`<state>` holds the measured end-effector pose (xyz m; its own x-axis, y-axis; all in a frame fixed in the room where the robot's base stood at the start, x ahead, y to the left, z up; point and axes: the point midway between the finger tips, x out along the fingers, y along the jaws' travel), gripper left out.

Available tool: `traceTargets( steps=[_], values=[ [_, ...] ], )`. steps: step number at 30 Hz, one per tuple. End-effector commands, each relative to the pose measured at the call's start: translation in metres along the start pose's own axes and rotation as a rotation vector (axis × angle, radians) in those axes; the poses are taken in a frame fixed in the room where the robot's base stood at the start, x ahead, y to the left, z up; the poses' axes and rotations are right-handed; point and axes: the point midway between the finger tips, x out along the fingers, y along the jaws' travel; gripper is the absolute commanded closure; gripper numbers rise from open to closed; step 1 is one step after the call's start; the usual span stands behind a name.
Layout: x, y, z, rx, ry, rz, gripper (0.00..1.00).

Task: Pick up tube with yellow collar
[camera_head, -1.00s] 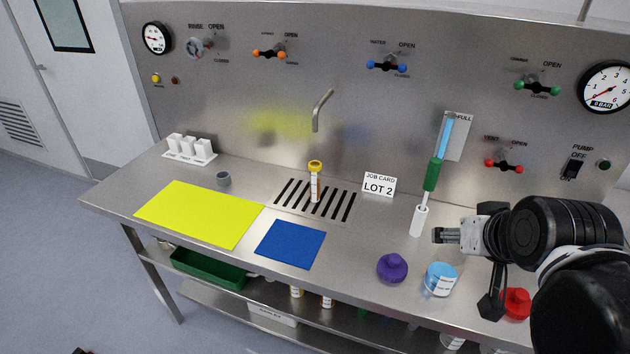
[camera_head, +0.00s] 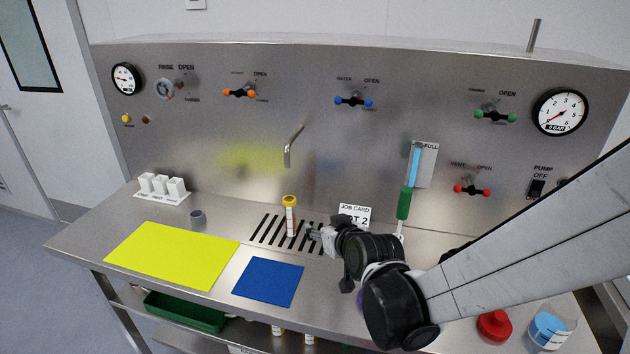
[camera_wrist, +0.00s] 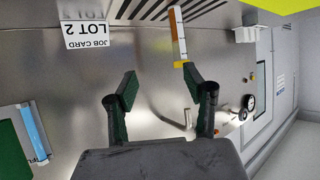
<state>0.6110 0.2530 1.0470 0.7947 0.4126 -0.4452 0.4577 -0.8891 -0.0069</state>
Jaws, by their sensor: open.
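The tube with the yellow collar (camera_head: 290,216) stands upright on the slotted drain grille (camera_head: 268,228), below the bent spout. In the wrist view the tube (camera_wrist: 178,35) shows at the top, ahead of the fingers and toward the right one. My gripper (camera_head: 312,234) is just right of the tube in the head view, apart from it. In the wrist view my gripper (camera_wrist: 158,90) has its two fingers spread with nothing between them.
A job card (camera_head: 354,214) stands behind my gripper. The green-handled sight tube (camera_head: 404,203) is to its right. A yellow mat (camera_head: 172,255) and blue mat (camera_head: 268,282) lie in front and left. The bent spout (camera_head: 290,147) hangs above the tube.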

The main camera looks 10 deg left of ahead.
Motion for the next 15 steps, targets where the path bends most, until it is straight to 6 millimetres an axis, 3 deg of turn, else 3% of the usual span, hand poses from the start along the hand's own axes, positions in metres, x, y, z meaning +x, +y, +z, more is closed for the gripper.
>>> traceTargets(
  steps=[6, 15],
  values=[
    [0.029, -0.026, 0.010, -0.023, 0.054, -0.037, 0.53],
    [0.049, -0.033, 0.011, -0.028, 0.069, -0.045, 0.53]
  ],
)
